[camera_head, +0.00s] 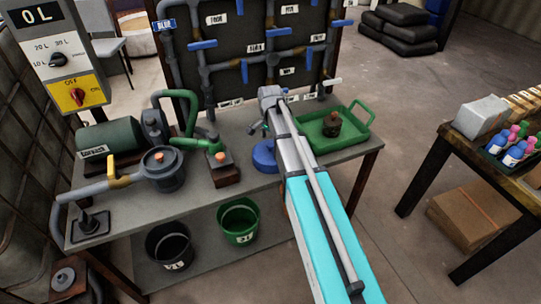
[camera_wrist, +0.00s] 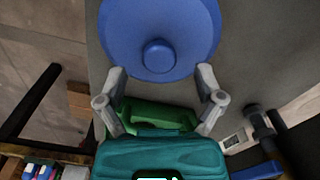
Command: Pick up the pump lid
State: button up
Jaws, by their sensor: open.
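A round blue lid (camera_head: 264,155) with a central knob lies on the grey workbench, partly hidden by my arm in the head view. In the wrist view the blue lid (camera_wrist: 158,25) fills the top middle, its knob facing the camera. My gripper (camera_wrist: 161,72) is open and empty, its fingers spread wide on either side of the picture's middle, near the lid's lower rim. In the head view my gripper (camera_head: 257,128) is just above the lid and mostly hidden. I cannot tell its exact height. A dark pump-like pot (camera_head: 162,170) with an orange knob stands left on the bench.
A green tray (camera_head: 355,138) holding a dark round object is right of my arm. Pipes with blue valves (camera_head: 203,45) stand behind. Buckets (camera_head: 239,222) sit below. A table with bottles (camera_head: 515,150) is at right.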

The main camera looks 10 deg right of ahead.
jog(key=shift+f+b, duration=1.15)
jog(key=shift+f, duration=0.3)
jog(key=shift+c, duration=0.2)
grip_shut()
jog(key=shift+r, duration=0.2)
notch_tip(320, 180, up, 3)
jog(key=p, duration=0.3)
jog(key=s+r+p, duration=0.9)
jog(key=s+p, duration=0.1)
jog(key=s, duration=0.4)
jog(key=shift+r, duration=0.35)
